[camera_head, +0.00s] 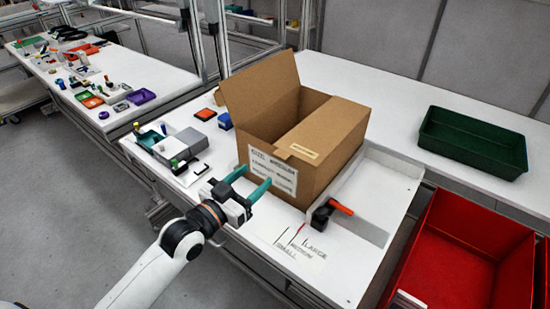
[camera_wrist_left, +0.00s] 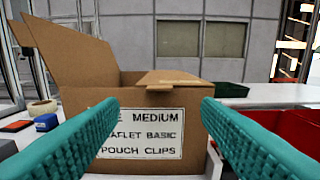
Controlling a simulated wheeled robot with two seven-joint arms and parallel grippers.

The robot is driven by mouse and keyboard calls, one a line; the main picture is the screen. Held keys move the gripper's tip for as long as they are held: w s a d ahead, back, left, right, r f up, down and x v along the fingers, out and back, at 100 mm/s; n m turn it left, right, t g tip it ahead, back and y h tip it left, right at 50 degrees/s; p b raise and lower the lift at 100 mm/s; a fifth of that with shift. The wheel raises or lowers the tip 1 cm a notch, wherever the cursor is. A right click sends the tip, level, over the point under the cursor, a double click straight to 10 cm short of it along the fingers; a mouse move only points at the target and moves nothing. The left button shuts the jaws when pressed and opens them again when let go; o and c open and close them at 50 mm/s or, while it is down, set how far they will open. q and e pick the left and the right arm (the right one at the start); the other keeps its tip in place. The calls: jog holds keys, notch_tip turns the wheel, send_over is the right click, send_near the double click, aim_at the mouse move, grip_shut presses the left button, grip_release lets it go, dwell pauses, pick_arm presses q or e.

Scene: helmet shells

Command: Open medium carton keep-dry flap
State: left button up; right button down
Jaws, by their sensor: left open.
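The medium carton (camera_head: 290,135) is a brown cardboard box on the white table in the head view. Its left flap (camera_head: 262,92) stands up, tilted outward. Its right flap (camera_head: 325,128) lies folded over the right part of the opening and bears a small label. A white label on the front reads MEDIUM in the left wrist view (camera_wrist_left: 143,133). My left gripper (camera_head: 252,182) is open, with teal fingers, pointing at the carton's front. In the wrist view its fingers frame the label with nothing between them. Whether the fingertips touch the carton is unclear. My right gripper is out of view.
A clamp with an orange handle (camera_head: 340,207) sits right of the carton by a low white tray wall (camera_head: 388,198). A green bin (camera_head: 472,142) stands at the back right and a red bin (camera_head: 455,262) at the front right. Small items lie left of the carton.

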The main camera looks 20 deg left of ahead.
aim_at(283, 153)
pick_arm(q)
jog(key=p+x, duration=0.1)
jog(key=x, duration=0.8)
jog(key=shift+w, duration=0.15)
jog(key=shift+f, duration=0.15)
grip_shut()
